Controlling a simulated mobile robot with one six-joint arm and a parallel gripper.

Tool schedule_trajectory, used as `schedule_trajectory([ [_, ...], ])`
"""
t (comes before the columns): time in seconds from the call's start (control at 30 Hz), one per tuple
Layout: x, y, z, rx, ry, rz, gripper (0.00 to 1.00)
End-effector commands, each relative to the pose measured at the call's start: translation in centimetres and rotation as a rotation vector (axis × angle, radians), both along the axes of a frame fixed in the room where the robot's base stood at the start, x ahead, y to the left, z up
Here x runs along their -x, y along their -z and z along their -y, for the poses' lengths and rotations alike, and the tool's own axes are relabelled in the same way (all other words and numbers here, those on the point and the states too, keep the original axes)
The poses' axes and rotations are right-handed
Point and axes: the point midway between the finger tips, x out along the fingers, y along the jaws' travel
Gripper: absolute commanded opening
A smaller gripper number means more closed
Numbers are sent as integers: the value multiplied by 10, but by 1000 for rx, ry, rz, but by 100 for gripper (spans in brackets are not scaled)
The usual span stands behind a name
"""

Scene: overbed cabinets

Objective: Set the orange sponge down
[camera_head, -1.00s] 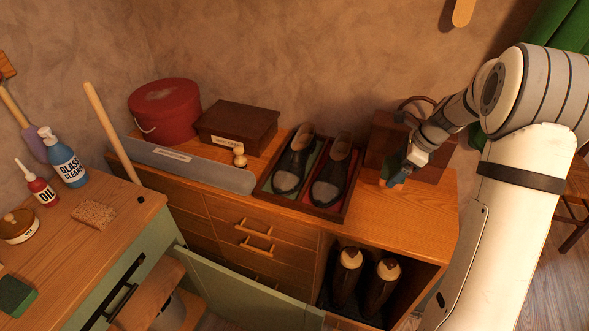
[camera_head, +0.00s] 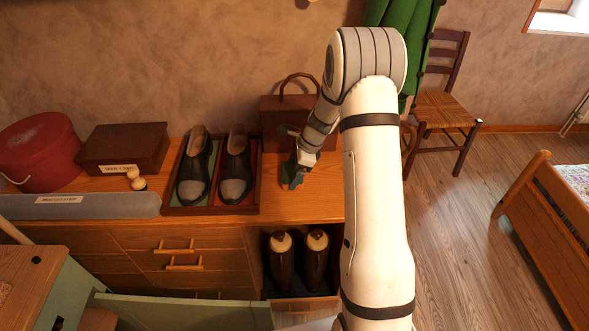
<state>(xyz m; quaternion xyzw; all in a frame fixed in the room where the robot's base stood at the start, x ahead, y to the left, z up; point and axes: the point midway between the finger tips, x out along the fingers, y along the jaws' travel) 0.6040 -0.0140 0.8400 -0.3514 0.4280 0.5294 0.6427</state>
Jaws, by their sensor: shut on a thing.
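My gripper (camera_head: 292,182) is low over the right end of the wooden cabinet top, just right of the shoe tray. It points down, and its fingers look bluish and dark. A small orange edge (camera_head: 284,180) shows at the left of the fingers. I take it as the orange sponge, shut in the jaws and mostly hidden by them. I cannot tell whether the sponge touches the cabinet top (camera_head: 315,205).
A tray (camera_head: 211,211) with two dark shoes stands left of my gripper. A brown handled box (camera_head: 275,112) stands behind it. A brown box (camera_head: 124,150) and red round box (camera_head: 40,150) are farther left. Bare top lies in front and right of my gripper.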

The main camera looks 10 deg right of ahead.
Motion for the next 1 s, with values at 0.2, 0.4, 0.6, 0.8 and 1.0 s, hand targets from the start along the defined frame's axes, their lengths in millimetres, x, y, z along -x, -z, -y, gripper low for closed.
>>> schedule_trajectory([
  [0.2,0,1,0,0,0,1,61],
  [0.4,0,2,1,0,1,1,96],
  [0.6,0,2,1,0,2,1,100],
  [0.8,-1,-7,3,1,2,5,100],
  [1.0,2,-40,18,1,3,7,100],
])
